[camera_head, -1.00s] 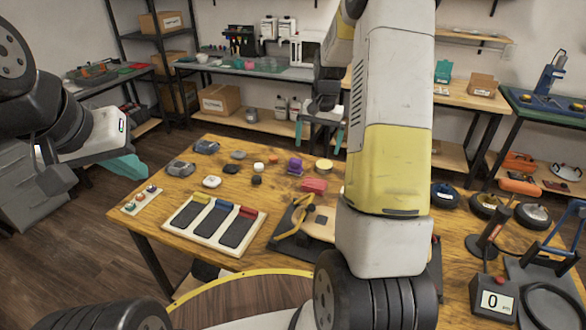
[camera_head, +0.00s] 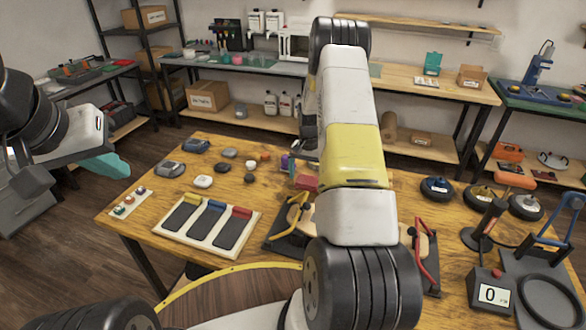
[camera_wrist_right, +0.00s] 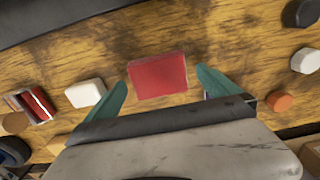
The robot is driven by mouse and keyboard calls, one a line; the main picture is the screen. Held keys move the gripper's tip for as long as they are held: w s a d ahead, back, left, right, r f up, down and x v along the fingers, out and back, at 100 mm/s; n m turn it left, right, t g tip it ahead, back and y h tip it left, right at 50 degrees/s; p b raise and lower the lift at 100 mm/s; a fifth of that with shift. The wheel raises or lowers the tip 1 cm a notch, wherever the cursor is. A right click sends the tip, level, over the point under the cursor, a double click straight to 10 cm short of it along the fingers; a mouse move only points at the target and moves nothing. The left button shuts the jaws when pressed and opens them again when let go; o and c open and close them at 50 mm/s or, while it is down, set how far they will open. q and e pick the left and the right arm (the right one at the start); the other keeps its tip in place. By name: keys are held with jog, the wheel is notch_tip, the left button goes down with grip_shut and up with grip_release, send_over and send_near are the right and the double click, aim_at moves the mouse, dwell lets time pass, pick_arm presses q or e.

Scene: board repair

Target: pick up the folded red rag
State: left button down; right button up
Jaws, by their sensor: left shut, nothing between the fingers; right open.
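The folded red rag (camera_head: 306,183) lies on the wooden table, partly beside my right forearm in the head view. In the right wrist view the rag (camera_wrist_right: 158,75) shows as a red rectangle, lying between and just beyond the two teal fingertips of my right gripper (camera_wrist_right: 160,88). That gripper is open and empty, and I see no contact with the rag. In the head view my right arm mostly hides it. My left gripper (camera_head: 108,166) is shut and empty, off the table's left edge.
A white tray with yellow, blue and red topped dark pieces (camera_head: 257,214) lies left of the rag. A dark fixture with a yellow handle (camera_head: 279,240) stands just in front. Small pale and dark items lie behind left.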

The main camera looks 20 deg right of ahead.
aim_at(308, 180)
jog(key=shift+d+f, duration=0.1)
jog(key=shift+f, duration=0.55)
jog(key=c, duration=1.3)
jog(key=shift+o, duration=0.2)
jog(key=shift+r, duration=0.1)
notch_tip(308, 180, up, 10)
jog(key=o, duration=0.6)
jog(key=c, duration=0.5)
jog(key=shift+o, duration=0.2)
jog(key=shift+s, duration=0.1)
